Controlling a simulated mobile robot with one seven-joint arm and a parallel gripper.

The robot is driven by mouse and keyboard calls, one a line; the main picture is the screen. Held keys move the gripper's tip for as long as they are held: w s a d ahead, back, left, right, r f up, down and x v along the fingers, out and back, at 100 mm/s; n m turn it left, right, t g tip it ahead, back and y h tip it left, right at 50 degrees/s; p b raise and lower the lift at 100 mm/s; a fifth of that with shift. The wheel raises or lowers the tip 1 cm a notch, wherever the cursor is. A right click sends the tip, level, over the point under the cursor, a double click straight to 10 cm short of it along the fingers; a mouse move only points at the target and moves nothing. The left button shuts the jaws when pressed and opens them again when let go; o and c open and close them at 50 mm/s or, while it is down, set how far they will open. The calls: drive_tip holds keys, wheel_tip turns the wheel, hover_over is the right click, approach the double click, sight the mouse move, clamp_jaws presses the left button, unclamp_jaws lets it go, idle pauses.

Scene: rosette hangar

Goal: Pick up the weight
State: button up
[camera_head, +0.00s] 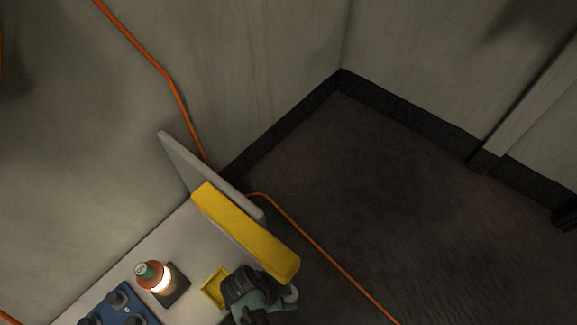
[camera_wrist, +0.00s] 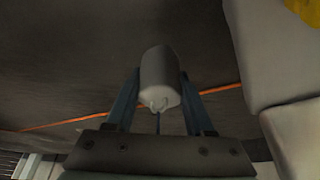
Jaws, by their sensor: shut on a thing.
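The weight (camera_wrist: 160,72) is a small pale grey cylinder with a little loop on its near end. In the wrist view, my gripper (camera_wrist: 159,94) has its two blue fingers on either side of the weight and is shut on it. Dark floor shows behind the weight, and a pale grey surface is off to the right. In the head view, my gripper (camera_head: 266,298) is at the bottom middle, at the table's right end. My wrist hides most of the fingers there, and I cannot clearly make out the weight.
The pale table (camera_head: 190,238) carries a yellow tray (camera_head: 207,290), a glowing lamp (camera_head: 153,275) and a blue box with knobs (camera_head: 128,313). A long yellow block (camera_head: 240,230) stands by a grey upright panel (camera_head: 190,165), close to my gripper. An orange cable (camera_head: 325,258) crosses the open floor.

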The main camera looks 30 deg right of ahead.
clamp_jaws()
